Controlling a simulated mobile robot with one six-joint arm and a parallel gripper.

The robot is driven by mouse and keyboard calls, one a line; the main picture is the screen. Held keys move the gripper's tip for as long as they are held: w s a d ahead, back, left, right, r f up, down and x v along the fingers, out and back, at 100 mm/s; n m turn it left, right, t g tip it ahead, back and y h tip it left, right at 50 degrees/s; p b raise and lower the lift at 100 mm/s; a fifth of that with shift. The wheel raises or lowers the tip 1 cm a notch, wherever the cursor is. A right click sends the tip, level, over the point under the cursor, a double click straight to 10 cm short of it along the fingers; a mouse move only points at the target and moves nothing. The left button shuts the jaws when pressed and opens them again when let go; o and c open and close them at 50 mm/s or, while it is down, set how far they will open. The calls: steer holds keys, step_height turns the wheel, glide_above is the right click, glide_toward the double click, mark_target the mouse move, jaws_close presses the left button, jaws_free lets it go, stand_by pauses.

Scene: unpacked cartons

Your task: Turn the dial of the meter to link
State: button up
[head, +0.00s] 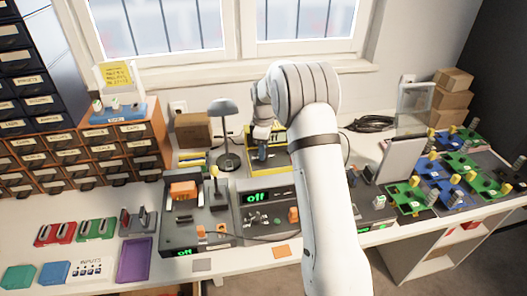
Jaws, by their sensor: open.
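A yellow-edged item (282,160), which may be the meter, is at the back middle of the bench, below the window. My gripper (262,154) points down in front of it and covers part of it. I see no object held in the gripper. I cannot tell whether the gripper touches the item. The dial and its markings cannot be made out.
A dark lamp (224,132) stands close to the left of my gripper. Grey units with green "off" displays (256,198) fill the bench in front. A tilted grey panel (402,158) and green and blue boards (452,190) are at right.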

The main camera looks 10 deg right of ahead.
steer(key=shift+f, duration=1.15)
steer(key=c, duration=0.9)
steer(key=shift+a, duration=0.1)
steer(key=shift+c, duration=0.3)
